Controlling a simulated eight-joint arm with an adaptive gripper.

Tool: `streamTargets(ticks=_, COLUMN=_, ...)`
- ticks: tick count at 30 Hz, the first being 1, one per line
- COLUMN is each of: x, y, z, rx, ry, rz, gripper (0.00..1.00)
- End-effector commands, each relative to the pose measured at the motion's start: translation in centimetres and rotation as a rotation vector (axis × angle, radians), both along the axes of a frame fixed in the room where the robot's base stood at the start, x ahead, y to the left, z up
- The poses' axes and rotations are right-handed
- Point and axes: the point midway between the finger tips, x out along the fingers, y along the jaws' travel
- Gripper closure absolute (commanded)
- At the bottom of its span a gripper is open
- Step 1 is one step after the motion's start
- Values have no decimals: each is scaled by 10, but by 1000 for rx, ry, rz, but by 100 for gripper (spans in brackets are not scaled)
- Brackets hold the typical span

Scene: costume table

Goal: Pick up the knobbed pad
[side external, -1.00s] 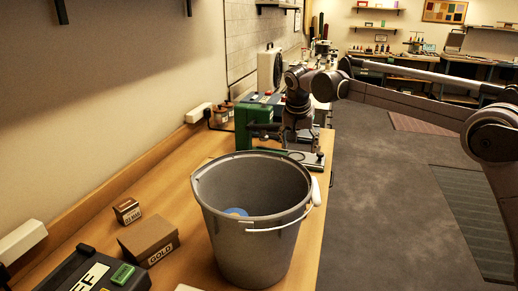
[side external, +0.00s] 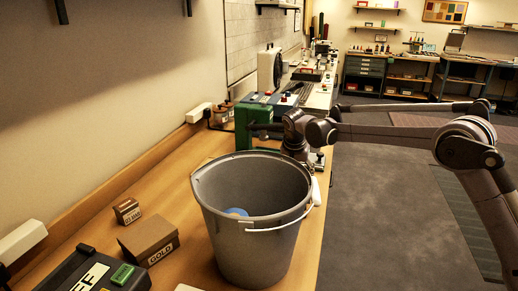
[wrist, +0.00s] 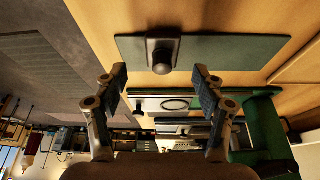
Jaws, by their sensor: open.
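The knobbed pad (wrist: 163,52) shows in the wrist view as a dark, roughly square block with a round black knob. It rests on a flat grey-green plate (wrist: 225,50) on the wooden table. My gripper (wrist: 161,78) is open, with a finger to either side of the knob in the picture and nothing between them. The knob appears just beyond the fingertips, apart from them. In the side external view my wrist (side external: 298,125) is low beside the green machine (side external: 255,125). The bucket hides the fingertips there, and I cannot make out the pad in that view.
A large grey bucket (side external: 262,235) with a blue item (side external: 236,212) inside stands nearest my gripper on the camera side. A box marked GOLD (side external: 148,240), a smaller box (side external: 127,211) and a dark control box (side external: 95,272) lie at the left front. A wall runs along the left.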

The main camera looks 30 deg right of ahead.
Motion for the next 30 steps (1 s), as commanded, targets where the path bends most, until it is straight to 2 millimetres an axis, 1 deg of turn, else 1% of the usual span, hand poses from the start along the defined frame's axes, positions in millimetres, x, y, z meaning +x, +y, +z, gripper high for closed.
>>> streamTargets(ticks=6, x=9, y=-6, z=-29, rx=0, ry=0, rz=-1, gripper=30)
streamTargets(ticks=9, x=12, y=-9, z=-39, rx=0, ry=0, rz=-1, gripper=30)
streamTargets(ticks=12, x=13, y=-10, z=-43, rx=0, ry=0, rz=-1, gripper=30)
streamTargets(ticks=18, x=13, y=-10, z=-43, rx=0, ry=0, rz=0, gripper=30)
streamTargets(ticks=19, x=13, y=-10, z=-43, rx=0, ry=0, rz=0, gripper=33)
streamTargets(ticks=20, x=13, y=-10, z=-43, rx=0, ry=0, rz=0, gripper=42)
streamTargets(ticks=21, x=13, y=-10, z=-43, rx=0, ry=0, rz=0, gripper=53)
streamTargets(ticks=23, x=13, y=-10, z=-43, rx=0, ry=0, rz=0, gripper=71)
streamTargets(ticks=24, x=13, y=-10, z=-43, rx=0, ry=0, rz=0, gripper=82)
streamTargets(ticks=25, x=13, y=-10, z=-43, rx=0, ry=0, rz=0, gripper=89)
streamTargets(ticks=30, x=13, y=-10, z=-43, rx=0, ry=0, rz=0, gripper=89)
